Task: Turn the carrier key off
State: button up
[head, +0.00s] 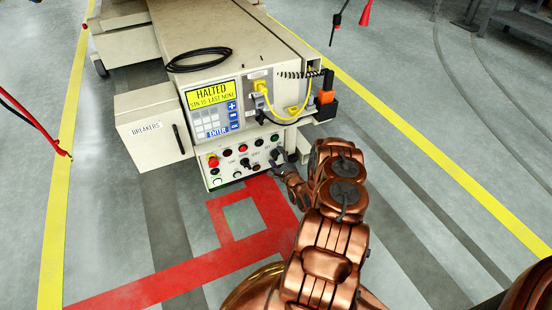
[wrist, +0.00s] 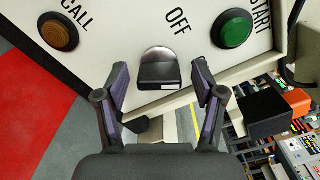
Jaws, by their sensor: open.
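The carrier key (wrist: 158,74) has a black head in a round silver lock on the white panel, near the printed word OFF. In the wrist view my gripper (wrist: 161,82) is open, with one finger on each side of the key head and a visible gap on both sides. In the head view my gripper (head: 280,163) is at the right end of the carrier's lower control panel (head: 225,171). The key cannot be made out there behind my gripper.
An amber button (wrist: 58,31) marked CALL and a green button (wrist: 236,28) marked START flank the key. The carrier's yellow display (head: 211,95) reads HALTED. A yellow cable (head: 288,116) and an orange plug (head: 326,98) are above right. A breaker box (head: 150,127) sits at left.

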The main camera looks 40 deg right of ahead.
jog(key=shift+w, duration=0.3)
jog(key=c, duration=1.1)
